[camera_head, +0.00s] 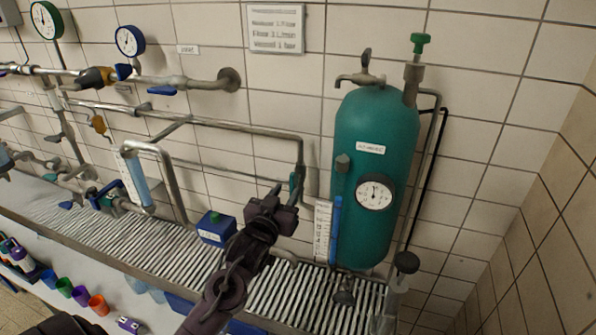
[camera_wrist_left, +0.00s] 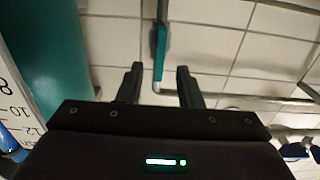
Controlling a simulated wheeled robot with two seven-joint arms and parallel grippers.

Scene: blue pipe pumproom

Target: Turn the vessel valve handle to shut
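The teal pressure vessel (camera_head: 375,135), with a round gauge (camera_head: 375,194), stands against the tiled wall; part of it also shows in the left wrist view (camera_wrist_left: 45,50). A small teal valve handle (camera_head: 293,182) sits on the vertical pipe left of the vessel. In the left wrist view this handle (camera_wrist_left: 160,48) lies in line with its pipe. My left gripper (camera_head: 284,194) is open just in front of it. In the left wrist view the handle lies between the directions of the two spread fingers (camera_wrist_left: 160,72); contact cannot be told. My right gripper is out of view.
A scale plate (camera_head: 323,230) and blue tube stand right of the gripper. A green-topped valve (camera_head: 420,43) stands above the vessel. Coloured cups (camera_head: 80,294) stand at lower left.

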